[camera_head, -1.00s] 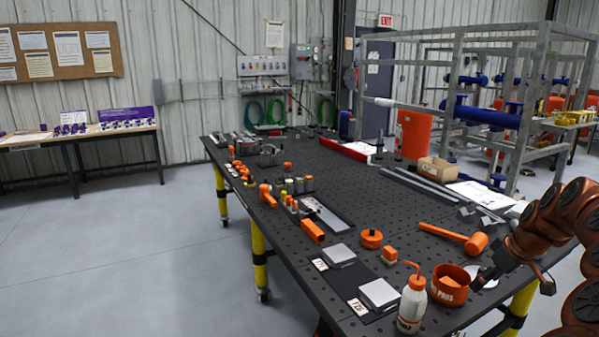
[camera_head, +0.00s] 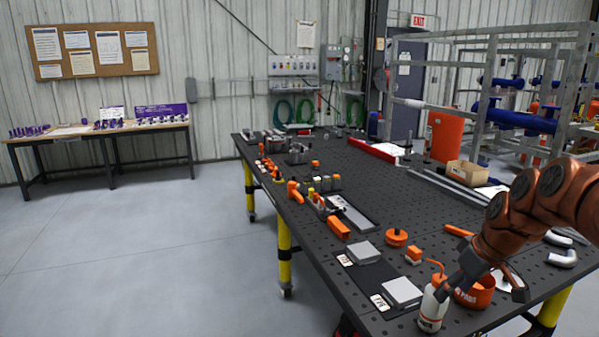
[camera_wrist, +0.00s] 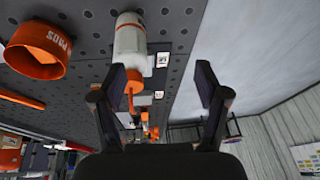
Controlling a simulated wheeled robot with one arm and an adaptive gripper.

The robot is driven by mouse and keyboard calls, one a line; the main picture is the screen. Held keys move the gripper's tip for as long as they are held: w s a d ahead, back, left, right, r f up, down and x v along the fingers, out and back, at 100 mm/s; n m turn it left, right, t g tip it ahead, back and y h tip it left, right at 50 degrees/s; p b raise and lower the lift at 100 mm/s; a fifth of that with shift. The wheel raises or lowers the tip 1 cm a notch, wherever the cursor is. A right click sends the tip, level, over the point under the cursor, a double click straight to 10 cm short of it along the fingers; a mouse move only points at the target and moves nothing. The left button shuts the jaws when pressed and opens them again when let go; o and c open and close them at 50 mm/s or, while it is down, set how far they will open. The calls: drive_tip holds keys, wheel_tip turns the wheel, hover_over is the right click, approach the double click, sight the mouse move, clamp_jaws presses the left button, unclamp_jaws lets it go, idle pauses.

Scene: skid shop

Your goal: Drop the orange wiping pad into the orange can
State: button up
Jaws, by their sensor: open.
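The orange can (camera_head: 481,298), marked PADS, stands on the table near its front edge, partly hidden by my gripper. In the wrist view the can (camera_wrist: 38,48) is at the upper left, its mouth partly in sight. My gripper (camera_head: 447,291) is open, over the can's left side and close to the white bottle. In the wrist view nothing is between the fingers (camera_wrist: 160,75).
A white squeeze bottle (camera_head: 431,312) with an orange spout stands left of the can, close to my fingers. A small orange block (camera_head: 413,256), an orange round part (camera_head: 397,237) and grey plates (camera_head: 402,291) lie nearby. Floor is free left of the table.

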drive_tip(key=s+a+f+m+g+h, duration=0.1)
drive_tip(key=s+a+f+g, duration=0.15)
drive_tip(key=s+a, duration=1.55)
drive_tip(key=s+f+m+g+h, duration=0.1)
drive_tip(key=s+f+m+g, duration=0.1)
drive_tip(key=s, duration=0.9)
drive_tip(key=shift+s+a+f+m, duration=0.4)
drive_tip(key=shift+f+m, duration=0.2)
drive_tip(key=shift+d, duration=0.1)
